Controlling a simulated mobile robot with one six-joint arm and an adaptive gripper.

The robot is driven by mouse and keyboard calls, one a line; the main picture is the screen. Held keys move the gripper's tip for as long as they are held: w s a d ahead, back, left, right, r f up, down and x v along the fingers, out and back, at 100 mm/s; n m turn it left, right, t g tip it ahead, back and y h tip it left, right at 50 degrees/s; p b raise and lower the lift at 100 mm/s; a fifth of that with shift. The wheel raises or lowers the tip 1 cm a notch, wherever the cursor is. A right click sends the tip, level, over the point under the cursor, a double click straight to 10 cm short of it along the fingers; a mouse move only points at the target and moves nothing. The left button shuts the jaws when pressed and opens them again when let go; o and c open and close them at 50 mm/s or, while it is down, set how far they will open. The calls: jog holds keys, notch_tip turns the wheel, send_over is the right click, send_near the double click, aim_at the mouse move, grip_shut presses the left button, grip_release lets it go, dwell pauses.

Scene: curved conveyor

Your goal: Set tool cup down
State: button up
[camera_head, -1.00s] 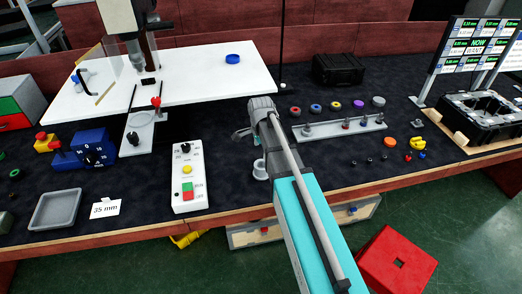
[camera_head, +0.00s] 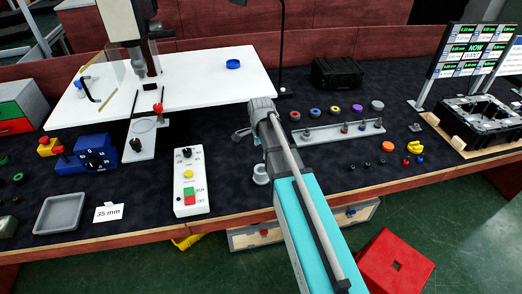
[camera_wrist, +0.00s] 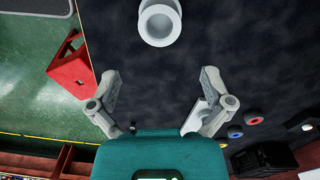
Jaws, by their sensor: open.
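The tool cup is a small light-grey cup (camera_head: 261,174) standing upright on the dark mat near the table's front edge. In the wrist view it is a round pale cup (camera_wrist: 160,22) at the top middle, seen from above with its opening showing. My gripper (camera_wrist: 160,74) has its two fingers spread wide with nothing between them, and the cup lies beyond the fingertips, apart from them. In the head view my gripper (camera_head: 248,132) shows just behind the cup, partly hidden by my own arm.
A white control box (camera_head: 190,182) stands left of the cup. A grey rack (camera_head: 338,131) with small parts and several coloured rings lie to the right. A grey tray (camera_head: 60,212) is at far left. A red stool (camera_head: 397,263) stands on the floor in front.

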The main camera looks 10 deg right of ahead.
jog(key=s+n, duration=1.5)
jog(key=s, duration=0.1)
jog(key=shift+n, duration=0.4)
jog(key=shift+s, duration=0.1)
jog(key=shift+r+p, duration=0.55)
